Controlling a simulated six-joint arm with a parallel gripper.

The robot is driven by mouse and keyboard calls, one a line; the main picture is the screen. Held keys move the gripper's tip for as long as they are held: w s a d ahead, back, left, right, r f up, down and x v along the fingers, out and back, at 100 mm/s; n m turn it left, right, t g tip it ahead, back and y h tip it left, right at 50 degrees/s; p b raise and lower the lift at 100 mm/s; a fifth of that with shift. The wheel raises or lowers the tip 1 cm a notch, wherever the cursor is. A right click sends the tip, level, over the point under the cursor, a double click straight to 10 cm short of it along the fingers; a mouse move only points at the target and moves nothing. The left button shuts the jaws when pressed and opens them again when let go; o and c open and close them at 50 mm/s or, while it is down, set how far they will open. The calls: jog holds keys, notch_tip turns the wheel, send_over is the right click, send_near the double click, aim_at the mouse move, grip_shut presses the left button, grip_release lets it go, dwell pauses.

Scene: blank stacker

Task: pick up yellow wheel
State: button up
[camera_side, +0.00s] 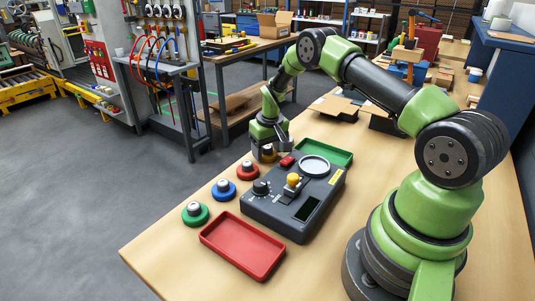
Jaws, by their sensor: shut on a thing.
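The yellow wheel (267,155), a small disc with a pale hub, is at the far end of a row of similar wheels. It is partly hidden by my gripper (270,145), which points down over it. My gripper is shut on the yellow wheel. The fingers are small here, and I cannot tell whether the wheel touches the table. A red wheel (247,171), a blue wheel (223,189) and a green wheel (195,213) stand in line toward the front left.
A dark grey machine (262,212) with a yellow-topped lever stands right of the wheels. A red tray (241,247) lies in front and a green tray (340,157) behind it. Open cardboard (335,106) lies farther back. The table's left edge is close to the wheels.

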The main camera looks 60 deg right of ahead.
aim_at(267, 147)
jog(key=shift+r, duration=0.1)
notch_tip(267, 147, up, 9)
jog(key=shift+f, duration=0.2)
jog(key=s+a+r+n, duration=0.2)
jog(key=s+a+r, duration=0.2)
jog(key=a, duration=0.4)
jog(key=s+a+r+n, duration=0.2)
jog(key=s+a+r, duration=0.2)
jog(key=s+a, duration=0.3)
jog(key=shift+s+a+r+n+y, duration=0.25)
jog(key=shift+a+r+n+y, duration=0.05)
jog(key=shift+a, duration=0.95)
